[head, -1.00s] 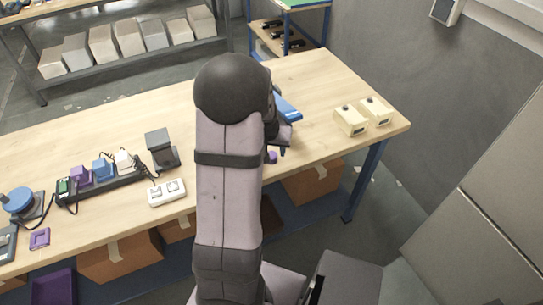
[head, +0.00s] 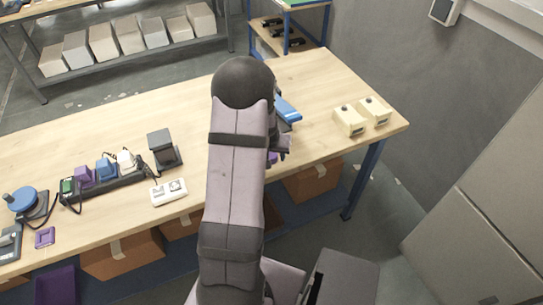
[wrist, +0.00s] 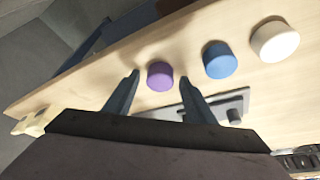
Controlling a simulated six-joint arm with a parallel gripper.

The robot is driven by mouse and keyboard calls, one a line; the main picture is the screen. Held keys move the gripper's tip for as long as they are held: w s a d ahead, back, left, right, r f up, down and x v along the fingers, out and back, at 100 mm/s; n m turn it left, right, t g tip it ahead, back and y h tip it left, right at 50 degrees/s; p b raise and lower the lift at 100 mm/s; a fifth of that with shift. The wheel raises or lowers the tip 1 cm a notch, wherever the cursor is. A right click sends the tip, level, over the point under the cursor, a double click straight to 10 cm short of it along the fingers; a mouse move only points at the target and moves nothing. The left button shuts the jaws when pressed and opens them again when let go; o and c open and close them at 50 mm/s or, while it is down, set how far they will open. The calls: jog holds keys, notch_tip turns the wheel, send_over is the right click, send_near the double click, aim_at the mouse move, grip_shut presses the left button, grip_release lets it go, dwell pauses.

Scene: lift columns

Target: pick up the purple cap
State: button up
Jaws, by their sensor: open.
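The purple cap (wrist: 160,76) is a short round cylinder on the light wooden table, in the middle of the wrist view. In the head view only a small purple bit (head: 272,158) shows beside my arm. My gripper (wrist: 159,82) is open, with one finger on each side of the cap in the wrist picture. A gap shows between the cap and each finger. I cannot tell how far above the table the fingertips are. In the head view my arm hides most of the gripper.
A blue cap (wrist: 219,60) and a white cap (wrist: 274,41) stand in a row to the right of the purple one. A grey plate with a knob (wrist: 234,115) lies near the right finger. Two cream boxes (head: 349,121) stand near the table's right end.

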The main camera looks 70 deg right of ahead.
jog(key=c, duration=1)
notch_tip(320, 180, up, 12)
jog(key=shift+f+b, duration=0.15)
jog(key=shift+b, duration=0.25)
dwell(0.3)
